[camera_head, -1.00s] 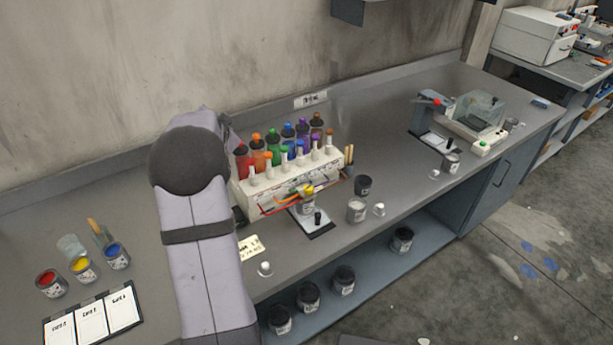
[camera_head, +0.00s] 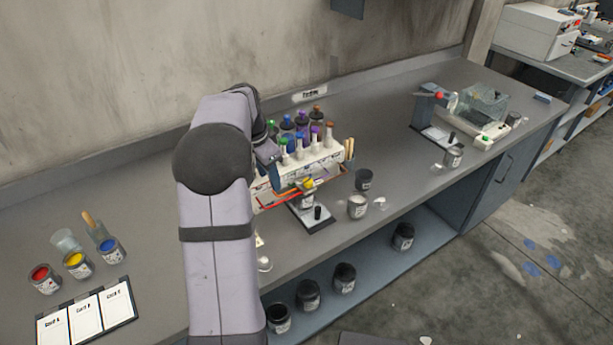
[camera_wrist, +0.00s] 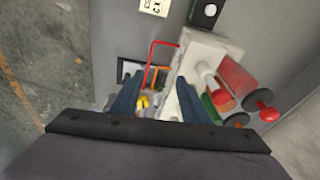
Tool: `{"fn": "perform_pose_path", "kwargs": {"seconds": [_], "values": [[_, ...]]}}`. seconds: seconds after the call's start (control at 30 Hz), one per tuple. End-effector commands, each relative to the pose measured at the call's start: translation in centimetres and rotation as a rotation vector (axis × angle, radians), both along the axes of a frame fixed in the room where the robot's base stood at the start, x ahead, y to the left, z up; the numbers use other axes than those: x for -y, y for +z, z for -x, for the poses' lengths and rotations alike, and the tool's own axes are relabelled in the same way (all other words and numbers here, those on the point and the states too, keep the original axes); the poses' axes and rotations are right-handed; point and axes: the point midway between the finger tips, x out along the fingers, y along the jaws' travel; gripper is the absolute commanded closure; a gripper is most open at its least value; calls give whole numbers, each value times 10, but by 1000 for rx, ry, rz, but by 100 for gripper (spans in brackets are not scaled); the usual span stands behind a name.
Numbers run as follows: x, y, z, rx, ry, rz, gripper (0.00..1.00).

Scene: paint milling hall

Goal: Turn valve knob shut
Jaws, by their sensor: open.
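A white dispenser rack (camera_head: 325,160) stands on the bench with several coloured bottles and white stoppered necks. A small yellow knob-like part (camera_head: 308,184) shows at its front above a scale (camera_head: 318,213). I cannot tell for certain which part is the valve knob. In the wrist view, my gripper (camera_wrist: 158,98) is open, with its two dark blue fingers apart. The yellow part (camera_wrist: 144,102) shows between them, apparently beyond the fingertips. The white rack (camera_wrist: 208,50) and a red bottle (camera_wrist: 238,78) lie to the right. In the head view my arm hides the rack's left end.
Paint cups (camera_head: 76,263) and cards (camera_head: 86,313) are at the left. A second device (camera_head: 480,110) stands far right. The bench middle right is clear.

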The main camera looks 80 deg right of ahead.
Motion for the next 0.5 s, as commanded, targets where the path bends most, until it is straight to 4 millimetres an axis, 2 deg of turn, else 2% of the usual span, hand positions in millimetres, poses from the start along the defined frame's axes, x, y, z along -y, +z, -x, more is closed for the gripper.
{"fn": "perform_pose_path", "kwargs": {"seconds": [0.03, 0.1, 0.2, 0.3, 0.5], "values": [[12, 3, 18, -38, 23, 21, 58], [27, 6, 39, -91, 63, 50, 58], [41, 8, 60, -147, 107, 76, 58], [48, 10, 71, -176, 130, 89, 58], [51, 7, 74, -184, 136, 92, 58]]}}
